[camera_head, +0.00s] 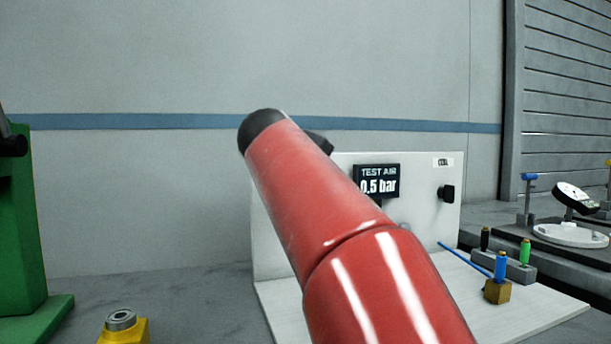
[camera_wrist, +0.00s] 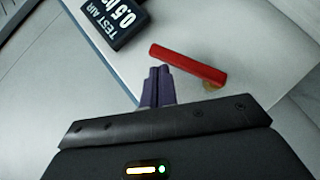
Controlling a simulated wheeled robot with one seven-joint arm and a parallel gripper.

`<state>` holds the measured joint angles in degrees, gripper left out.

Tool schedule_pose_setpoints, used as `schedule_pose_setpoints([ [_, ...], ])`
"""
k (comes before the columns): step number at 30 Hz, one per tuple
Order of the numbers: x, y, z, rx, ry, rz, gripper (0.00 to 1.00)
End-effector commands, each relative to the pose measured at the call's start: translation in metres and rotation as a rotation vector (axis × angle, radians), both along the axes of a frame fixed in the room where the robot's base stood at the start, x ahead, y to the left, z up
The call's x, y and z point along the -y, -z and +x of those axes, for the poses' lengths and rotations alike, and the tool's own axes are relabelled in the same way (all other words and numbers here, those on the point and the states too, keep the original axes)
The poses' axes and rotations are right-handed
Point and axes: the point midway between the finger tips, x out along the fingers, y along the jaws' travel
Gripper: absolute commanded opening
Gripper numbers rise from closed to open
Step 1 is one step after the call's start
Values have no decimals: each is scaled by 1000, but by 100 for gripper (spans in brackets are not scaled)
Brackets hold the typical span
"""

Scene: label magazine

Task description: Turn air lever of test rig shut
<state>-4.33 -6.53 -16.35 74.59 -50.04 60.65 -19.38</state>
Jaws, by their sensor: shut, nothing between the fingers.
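The test rig is a white upright panel (camera_head: 440,215) on a white base, with a black display (camera_head: 377,180) reading "TEST AIR 0.5 bar". The display also shows at the top of the wrist view (camera_wrist: 112,20). The air lever (camera_wrist: 188,64) is a red bar in the wrist view, with a brass-coloured part (camera_wrist: 212,86) under its right end. My gripper (camera_wrist: 159,70) is shut and empty, its purple fingertips just beside the lever's left part. I cannot tell if they touch it. In the head view my red arm hides the lever and gripper.
A black knob (camera_head: 446,193) sits on the panel's right side. A brass block (camera_head: 497,291) with a blue top and a thin blue rod stands on the base. A dial gauge (camera_head: 575,198) is at right, a green machine (camera_head: 20,220) at left, a yellow block (camera_head: 124,328) in front.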

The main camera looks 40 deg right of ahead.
Motion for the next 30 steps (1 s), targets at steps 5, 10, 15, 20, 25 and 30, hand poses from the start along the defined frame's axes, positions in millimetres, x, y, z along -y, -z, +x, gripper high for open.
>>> schedule_pose_setpoints([
  [5,4,6,-7,39,4,138,0],
  [10,6,12,-8,35,3,128,0],
  [15,8,16,-9,35,3,128,0],
  [20,8,18,-9,35,2,127,0],
  [25,9,19,-9,35,2,127,0],
  [30,9,19,-9,35,2,127,0],
])
